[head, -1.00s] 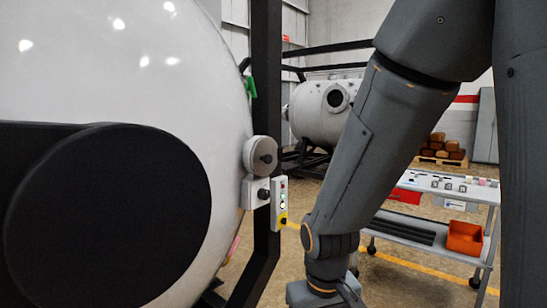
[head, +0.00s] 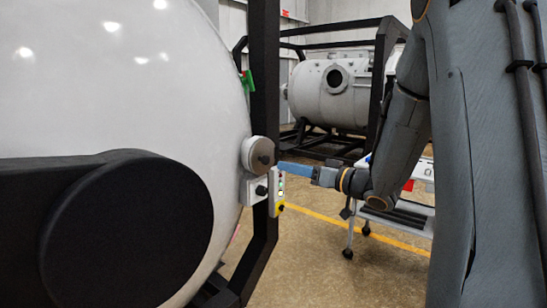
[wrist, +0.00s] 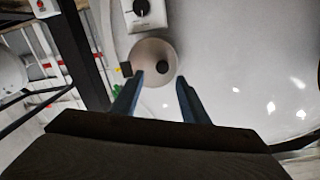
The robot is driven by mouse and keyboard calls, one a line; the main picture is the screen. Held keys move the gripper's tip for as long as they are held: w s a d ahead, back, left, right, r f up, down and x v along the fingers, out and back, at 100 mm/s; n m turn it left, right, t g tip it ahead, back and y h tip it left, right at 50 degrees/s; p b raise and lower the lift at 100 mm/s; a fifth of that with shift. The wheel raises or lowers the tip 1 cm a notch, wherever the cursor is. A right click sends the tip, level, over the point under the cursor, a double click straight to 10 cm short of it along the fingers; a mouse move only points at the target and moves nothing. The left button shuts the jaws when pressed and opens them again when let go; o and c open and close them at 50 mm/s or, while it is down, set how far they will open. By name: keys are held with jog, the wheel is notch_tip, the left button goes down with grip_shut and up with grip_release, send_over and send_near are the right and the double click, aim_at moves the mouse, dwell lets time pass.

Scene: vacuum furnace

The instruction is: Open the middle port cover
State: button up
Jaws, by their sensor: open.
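A round grey port cover (head: 256,153) with a dark knob sits on the right edge of the white vessel (head: 120,90) in the head view. It looks closed, seated on its mount. In the wrist view the cover (wrist: 150,52) is straight ahead, with its dark knob (wrist: 162,67) near the line between my fingertips. My gripper (wrist: 159,80) is open and empty, its blue fingers pointing at the cover. In the head view my gripper (head: 283,168) is just right of the cover; whether it touches cannot be told.
A square housing with a dark knob (head: 255,190) is below the cover, beside a button box (head: 277,192). A black frame post (head: 265,80) stands close by. A large black disc (head: 130,235) is at left. A cart (head: 400,215) stands behind my arm.

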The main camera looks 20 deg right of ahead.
aim_at(267, 160)
jog(key=x, duration=0.2)
jog(key=p+x, duration=0.1)
jog(key=x, duration=0.2)
jog(key=p+x, duration=0.1)
jog(key=x, duration=0.1)
jog(key=shift+w+a+r, duration=0.2)
jog(key=shift+a+r, duration=0.05)
jog(key=shift+a, duration=0.05)
grip_shut()
